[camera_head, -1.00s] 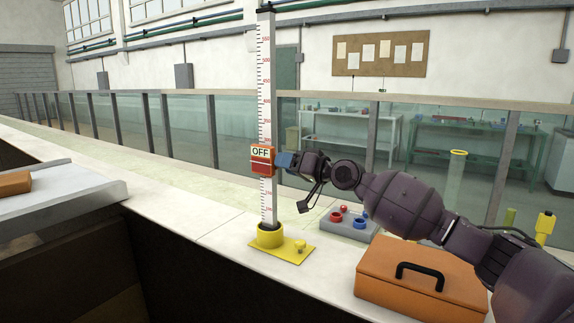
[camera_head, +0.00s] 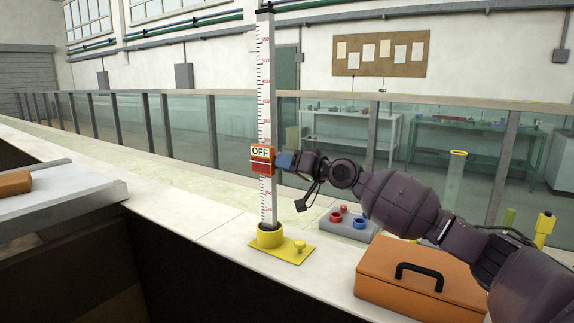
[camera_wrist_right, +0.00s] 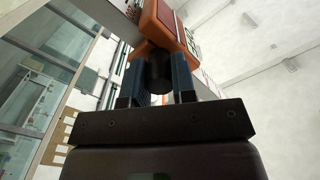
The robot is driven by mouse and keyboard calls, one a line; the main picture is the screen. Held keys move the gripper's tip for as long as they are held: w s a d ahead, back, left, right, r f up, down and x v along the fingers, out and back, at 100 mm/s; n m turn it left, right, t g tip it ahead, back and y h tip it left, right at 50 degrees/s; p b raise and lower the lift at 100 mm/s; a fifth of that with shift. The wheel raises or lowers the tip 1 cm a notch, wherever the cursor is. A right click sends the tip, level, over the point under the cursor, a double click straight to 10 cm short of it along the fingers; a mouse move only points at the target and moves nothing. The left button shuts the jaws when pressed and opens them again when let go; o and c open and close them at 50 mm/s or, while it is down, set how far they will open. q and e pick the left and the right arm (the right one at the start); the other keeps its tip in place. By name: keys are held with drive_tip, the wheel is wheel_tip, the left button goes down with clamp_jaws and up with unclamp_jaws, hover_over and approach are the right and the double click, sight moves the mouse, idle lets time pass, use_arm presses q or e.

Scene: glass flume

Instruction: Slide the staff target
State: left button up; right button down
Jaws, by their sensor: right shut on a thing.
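The staff (camera_head: 266,110) stands upright in a yellow base (camera_head: 270,236), with red graduations on its pale face. The staff target (camera_head: 262,160), an orange-red block with a white OFF label, sits around the staff below its middle. My right gripper (camera_head: 285,161) reaches in from the right and is shut on the target's right side. In the right wrist view, the blue fingers (camera_wrist_right: 158,75) close on a dark round knob (camera_wrist_right: 158,70) on the orange target (camera_wrist_right: 165,25). My left gripper is not in view.
An orange case (camera_head: 420,282) with a black handle lies on the ledge below my right arm. A grey box (camera_head: 345,222) with red and blue parts is behind it. A glass-walled flume (camera_head: 185,130) runs behind. The ledge left of the yellow base is clear.

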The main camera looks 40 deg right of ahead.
wheel_tip(320, 180, up, 5)
drive_tip(key=shift+s+p, duration=0.15)
drive_tip(key=shift+p, duration=0.75)
drive_tip(key=shift+r, duration=0.15)
drive_tip(key=c, duration=1.4)
unclamp_jaws()
drive_tip(key=shift+f, duration=0.2)
drive_tip(key=o, duration=0.5)
drive_tip(key=shift+s+d, duration=0.2)
drive_tip(key=shift+s, duration=0.05)
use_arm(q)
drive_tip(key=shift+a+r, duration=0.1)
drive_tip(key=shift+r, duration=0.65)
use_arm(e)
drive_tip(key=shift+v, duration=5)
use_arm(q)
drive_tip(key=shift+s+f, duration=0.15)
use_arm(e)
drive_tip(key=shift+a, duration=0.1)
